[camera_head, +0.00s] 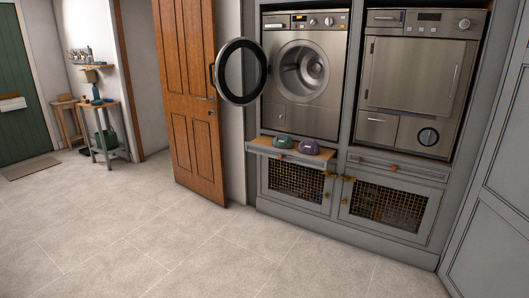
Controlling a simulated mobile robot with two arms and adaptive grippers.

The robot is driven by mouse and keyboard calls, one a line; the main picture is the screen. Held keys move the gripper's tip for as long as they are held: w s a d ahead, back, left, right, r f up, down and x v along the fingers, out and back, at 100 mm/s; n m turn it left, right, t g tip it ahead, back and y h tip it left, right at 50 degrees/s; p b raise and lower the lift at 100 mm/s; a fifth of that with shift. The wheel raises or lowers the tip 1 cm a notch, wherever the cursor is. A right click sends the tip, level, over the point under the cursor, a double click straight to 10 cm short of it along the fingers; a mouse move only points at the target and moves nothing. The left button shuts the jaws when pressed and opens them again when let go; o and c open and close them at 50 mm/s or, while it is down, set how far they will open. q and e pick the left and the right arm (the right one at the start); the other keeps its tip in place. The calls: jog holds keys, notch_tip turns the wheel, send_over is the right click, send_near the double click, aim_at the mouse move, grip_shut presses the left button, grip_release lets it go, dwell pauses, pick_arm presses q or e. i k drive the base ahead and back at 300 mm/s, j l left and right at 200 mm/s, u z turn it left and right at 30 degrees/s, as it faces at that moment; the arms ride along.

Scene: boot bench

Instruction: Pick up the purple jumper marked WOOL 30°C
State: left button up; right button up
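A small purple bundle (309,148), which looks like the folded jumper, sits on a wooden pull-out shelf (262,147) below the left machine. A pale tag shows on its front, but the writing is too small to read. A similar green bundle (283,141) sits just left of it on the same shelf. Neither of my grippers is in view.
The washing machine (305,72) above the shelf has its round door (240,72) swung open to the left. A closed machine (420,85) stands to its right. Mesh-fronted cupboards (388,205) are below. An orange-brown wooden door (190,95) stands left. The tiled floor (190,250) in front is clear.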

aim_at(307, 147)
jog(key=i, duration=2.45)
